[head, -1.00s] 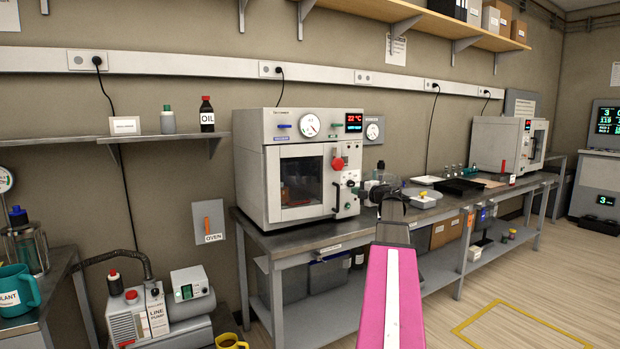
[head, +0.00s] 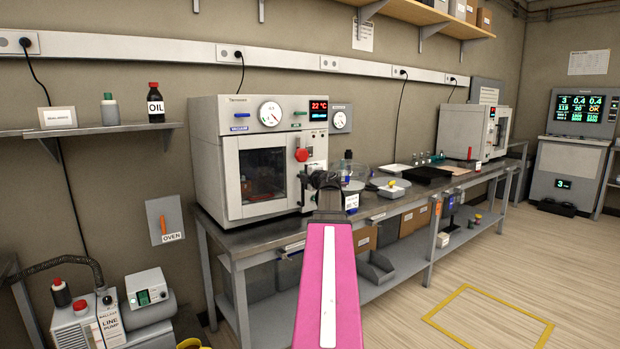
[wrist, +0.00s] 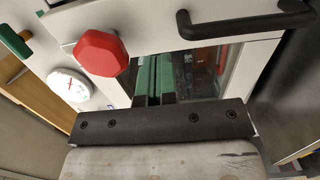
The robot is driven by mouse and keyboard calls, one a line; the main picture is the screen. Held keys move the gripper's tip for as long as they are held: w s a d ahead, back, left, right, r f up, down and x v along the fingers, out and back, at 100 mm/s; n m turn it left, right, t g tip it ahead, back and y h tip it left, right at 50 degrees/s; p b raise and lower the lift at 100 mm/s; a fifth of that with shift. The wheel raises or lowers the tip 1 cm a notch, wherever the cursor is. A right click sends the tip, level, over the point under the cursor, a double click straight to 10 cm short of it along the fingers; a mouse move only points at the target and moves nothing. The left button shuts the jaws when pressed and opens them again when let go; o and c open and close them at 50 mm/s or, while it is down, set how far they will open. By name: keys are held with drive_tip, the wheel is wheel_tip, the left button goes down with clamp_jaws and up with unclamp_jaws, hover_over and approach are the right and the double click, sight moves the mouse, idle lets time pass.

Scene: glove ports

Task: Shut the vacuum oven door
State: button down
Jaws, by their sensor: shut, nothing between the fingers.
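The vacuum oven (head: 205,165) stands on the bench at centre left in the head view. Its door (head: 232,185) has a dark window (head: 262,174) and lies close to the oven front. I cannot tell whether a narrow gap remains at its edge. My gripper (wrist: 153,72) has green fingers, shut and empty, pointing at the door's window in the wrist view. The red knob (wrist: 101,52) is left of the fingers and the black door handle (wrist: 245,22) is above right. Contact with the door cannot be told. In the head view my wrist hides the handle area.
Glassware (head: 352,172) and a black tray (head: 425,174) stand on the bench right of the oven. A line pump (head: 88,322) with a hose is at lower left. A shelf with an oil bottle (head: 156,103) hangs left. The floor at right is clear.

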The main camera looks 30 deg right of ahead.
sight(295, 169)
drive_tip(key=shift+w+d, duration=0.15)
drive_tip(key=shift+w, duration=2.95)
drive_tip(key=shift+w, duration=0.1)
